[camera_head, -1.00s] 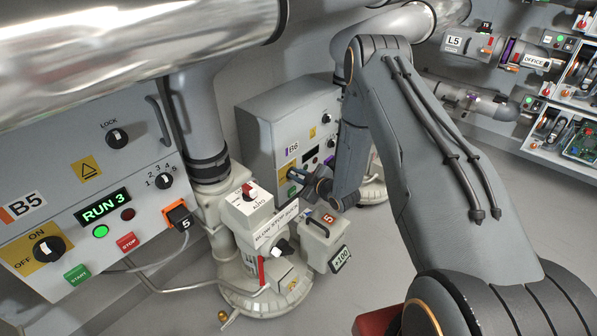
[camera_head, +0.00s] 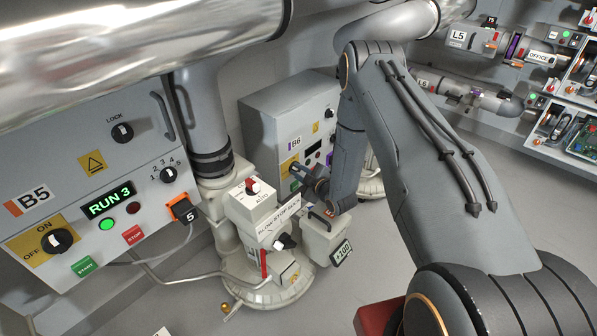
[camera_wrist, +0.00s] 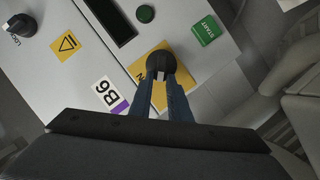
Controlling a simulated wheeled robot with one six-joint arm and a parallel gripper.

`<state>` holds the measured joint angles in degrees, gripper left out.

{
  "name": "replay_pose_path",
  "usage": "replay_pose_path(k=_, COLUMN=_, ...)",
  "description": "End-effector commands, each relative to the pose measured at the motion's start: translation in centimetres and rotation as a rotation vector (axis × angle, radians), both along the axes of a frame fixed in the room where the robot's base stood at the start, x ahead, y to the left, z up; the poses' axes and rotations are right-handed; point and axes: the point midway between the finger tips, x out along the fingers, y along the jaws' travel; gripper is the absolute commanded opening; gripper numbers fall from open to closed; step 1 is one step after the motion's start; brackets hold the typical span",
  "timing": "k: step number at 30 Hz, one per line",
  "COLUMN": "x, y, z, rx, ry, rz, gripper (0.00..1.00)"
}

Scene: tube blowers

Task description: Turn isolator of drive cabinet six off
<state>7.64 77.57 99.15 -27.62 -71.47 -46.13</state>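Drive cabinet B6 (camera_head: 275,115) is a grey box in the middle of the head view. Its isolator knob (camera_wrist: 161,63) is black with a white pointer mark. It sits on a yellow plate (camera_wrist: 143,65), where an "N" shows; the rest of the lettering is hidden. My gripper (camera_wrist: 162,80) has its two blue-grey fingers at the knob, one on each side of its marked grip. I cannot tell whether they press on it. In the head view my gripper (camera_head: 300,175) is at the plate and largely covers the knob.
Cabinet B5 (camera_head: 75,180) stands at left, showing "RUN 3" with a lit green lamp. B6's display (camera_wrist: 111,20) is dark. A blower valve unit (camera_head: 262,225) and a grey box marked +100 (camera_head: 325,240) stand close below my gripper. Open floor (camera_head: 375,245) lies beside them.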

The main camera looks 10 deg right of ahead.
Motion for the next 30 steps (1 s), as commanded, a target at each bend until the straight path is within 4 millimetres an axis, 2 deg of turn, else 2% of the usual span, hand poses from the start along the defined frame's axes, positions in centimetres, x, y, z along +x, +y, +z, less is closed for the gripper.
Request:
replay_pose_path(k=1, x=0.0, y=0.0, z=0.0, rx=0.0, ry=0.0, rz=0.0, gripper=0.26)
replay_pose_path(k=2, x=0.0, y=0.0, z=0.0, rx=0.0, ry=0.0, rz=0.0, gripper=0.31)
replay_pose_path(k=13, x=-0.4, y=-0.1, z=0.2, rx=0.001, ry=0.0, rz=0.0, gripper=0.31)
replay_pose_path(k=24, x=-5.4, y=-2.0, z=1.7, rx=0.0, ry=0.001, rz=-0.002, gripper=0.31)
replay_pose_path(k=30, x=-6.9, y=-2.5, z=2.1, rx=0.001, ry=0.0, rz=0.0, gripper=0.31)
